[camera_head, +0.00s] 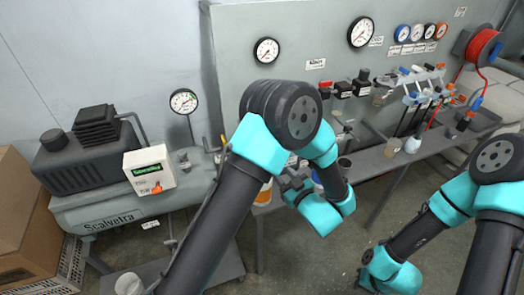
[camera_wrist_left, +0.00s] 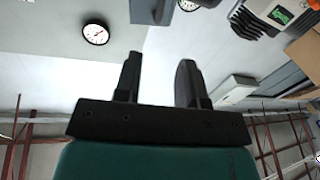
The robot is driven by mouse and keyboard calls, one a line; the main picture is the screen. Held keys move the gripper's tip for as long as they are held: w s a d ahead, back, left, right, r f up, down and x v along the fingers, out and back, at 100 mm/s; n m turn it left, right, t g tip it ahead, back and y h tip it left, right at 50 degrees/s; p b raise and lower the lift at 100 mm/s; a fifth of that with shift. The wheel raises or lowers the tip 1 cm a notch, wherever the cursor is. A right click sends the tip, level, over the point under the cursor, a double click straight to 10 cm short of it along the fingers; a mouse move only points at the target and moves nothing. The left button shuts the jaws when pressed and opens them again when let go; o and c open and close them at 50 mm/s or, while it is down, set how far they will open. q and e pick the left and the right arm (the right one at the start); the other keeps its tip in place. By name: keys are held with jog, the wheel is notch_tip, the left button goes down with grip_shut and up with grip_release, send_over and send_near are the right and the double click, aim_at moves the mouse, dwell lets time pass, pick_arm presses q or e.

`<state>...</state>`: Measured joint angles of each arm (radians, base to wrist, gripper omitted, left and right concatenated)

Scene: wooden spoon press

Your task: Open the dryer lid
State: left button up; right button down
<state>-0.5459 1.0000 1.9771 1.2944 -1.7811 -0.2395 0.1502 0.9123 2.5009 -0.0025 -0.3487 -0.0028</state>
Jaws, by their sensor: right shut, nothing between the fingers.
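I cannot pick out a dryer or its lid with certainty. A white box with a green label (camera_head: 148,170) sits at the left, on the front of a grey compressor tank (camera_head: 112,212) with a dark motor housing (camera_head: 85,152). My left gripper (camera_head: 290,183) is partly hidden beside my teal wrist, in front of the wall bench. In the left wrist view its two dark fingers (camera_wrist_left: 158,78) stand apart with nothing between them. My right arm enters at the lower right, but its gripper is not visible.
A grey bench (camera_head: 390,150) along the wall carries bottles and hanging tools. Gauges (camera_head: 361,32) and a red hose reel (camera_head: 484,46) are on the panel. A cardboard box (camera_head: 22,215) stands at far left. Some floor (camera_head: 315,255) is clear between my arms.

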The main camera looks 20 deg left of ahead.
pick_arm(q)
jog(key=x, duration=1.4)
jog(key=shift+w+a, duration=0.1)
jog(key=shift+w, duration=0.15)
grip_shut()
